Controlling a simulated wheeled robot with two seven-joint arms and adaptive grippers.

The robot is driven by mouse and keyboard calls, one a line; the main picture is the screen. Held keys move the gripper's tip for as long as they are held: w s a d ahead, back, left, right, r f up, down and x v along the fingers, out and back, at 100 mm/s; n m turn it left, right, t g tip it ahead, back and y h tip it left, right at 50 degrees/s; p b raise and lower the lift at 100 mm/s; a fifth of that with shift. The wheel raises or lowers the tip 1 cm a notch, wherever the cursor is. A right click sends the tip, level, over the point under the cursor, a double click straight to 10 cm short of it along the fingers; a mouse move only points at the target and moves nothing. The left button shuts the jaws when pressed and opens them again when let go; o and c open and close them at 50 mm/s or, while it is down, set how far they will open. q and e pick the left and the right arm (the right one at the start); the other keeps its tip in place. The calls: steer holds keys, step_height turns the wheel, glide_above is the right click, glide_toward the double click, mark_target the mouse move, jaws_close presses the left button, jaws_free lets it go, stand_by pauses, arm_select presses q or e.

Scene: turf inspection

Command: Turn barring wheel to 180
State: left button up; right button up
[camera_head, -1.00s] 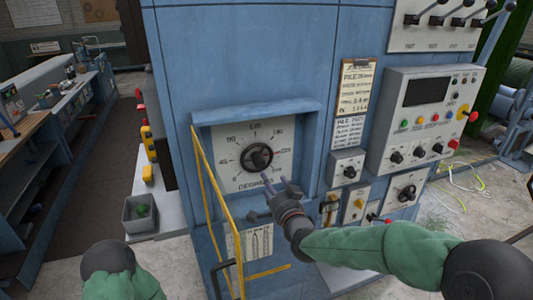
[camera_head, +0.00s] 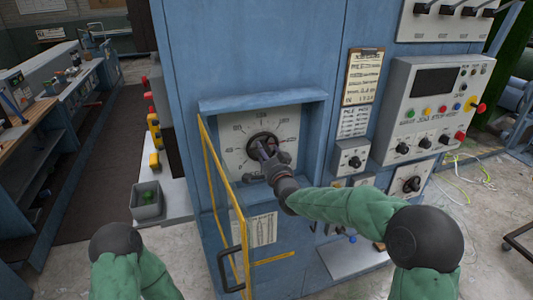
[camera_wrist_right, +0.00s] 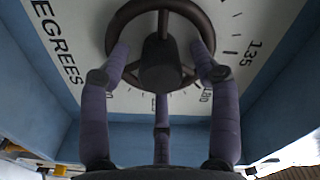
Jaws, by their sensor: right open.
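The barring wheel (camera_head: 253,143) is a small dark handwheel on a pale degree dial (camera_head: 289,128), set in a recess of the blue machine. My right gripper (camera_head: 268,151) is at the wheel and hides its lower right part. In the right wrist view the wheel (camera_wrist_right: 160,76) shows its rim, hub and spokes. There my open right gripper (camera_wrist_right: 160,60) has two fingers on opposite sides of the rim and one below. I cannot tell whether they touch it. The dial marks 135 and 180 can be read in that view; the pointer's setting cannot. My left gripper is out of view.
A control panel (camera_head: 430,110) with knobs and buttons is at the right. A grey bin (camera_head: 147,212) sits at the lower left.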

steer(key=shift+w, duration=0.1)
steer(key=shift+c, duration=0.2)
steer(key=c, duration=1.1)
steer(key=shift+f+n+b, duration=0.1)
steer(key=shift+n+b, duration=0.7)
steer(key=shift+b, duration=0.1)
steer(key=shift+n+b, duration=0.85)
steer(key=shift+n, duration=0.35)
steer(key=shift+n+b, duration=0.5)
steer(key=shift+n, duration=1.8)
